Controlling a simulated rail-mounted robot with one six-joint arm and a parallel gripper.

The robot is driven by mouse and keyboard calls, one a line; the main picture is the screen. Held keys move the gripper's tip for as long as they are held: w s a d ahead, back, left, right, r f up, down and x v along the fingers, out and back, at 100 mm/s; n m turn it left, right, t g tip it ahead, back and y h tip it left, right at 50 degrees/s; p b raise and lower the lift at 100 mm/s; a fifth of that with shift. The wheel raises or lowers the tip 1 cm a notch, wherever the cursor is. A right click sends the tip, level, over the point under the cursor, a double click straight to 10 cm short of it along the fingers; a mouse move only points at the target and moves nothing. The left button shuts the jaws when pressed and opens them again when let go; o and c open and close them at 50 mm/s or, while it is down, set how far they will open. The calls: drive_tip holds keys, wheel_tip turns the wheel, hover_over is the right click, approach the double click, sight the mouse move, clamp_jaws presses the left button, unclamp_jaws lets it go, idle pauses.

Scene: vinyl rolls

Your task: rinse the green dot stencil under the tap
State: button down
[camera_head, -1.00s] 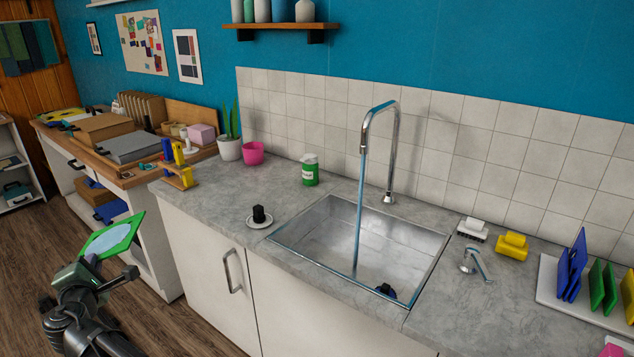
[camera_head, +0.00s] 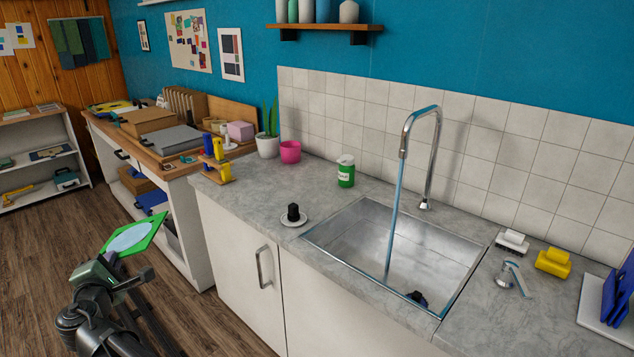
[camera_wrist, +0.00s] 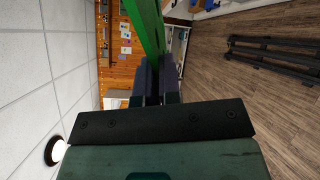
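The green dot stencil (camera_head: 138,236) is a green frame with a pale panel, at the lower left of the head view. My gripper (camera_head: 113,256) is shut on its near edge and holds it in the air in front of the counter, left of the sink. In the wrist view the green frame (camera_wrist: 148,28) runs up from between the two fingers (camera_wrist: 155,80). The tap (camera_head: 424,150) is a tall chrome spout with a stream of water (camera_head: 394,220) falling into the steel sink (camera_head: 350,232). A dark blue thing (camera_head: 416,298) lies in the sink's near corner.
A small dish with a black knob (camera_head: 294,214), a green-labelled jar (camera_head: 345,170) and a pink pot (camera_head: 290,151) stand left of the sink. A chrome lever (camera_head: 512,278), a yellow sponge-like block (camera_head: 553,262) and a brush (camera_head: 512,241) are to its right.

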drive_tip(key=shift+s+a, duration=0.45)
drive_tip(key=shift+s, duration=0.2)
drive_tip(key=shift+s+a, duration=0.4)
drive_tip(key=shift+s, duration=0.2)
idle(0.4)
drive_tip(key=s+a+r+p, duration=0.3)
drive_tip(key=s+r+p, duration=0.2)
drive_tip(key=r+p, duration=0.1)
drive_tip(key=shift+a, duration=0.15)
idle(0.4)
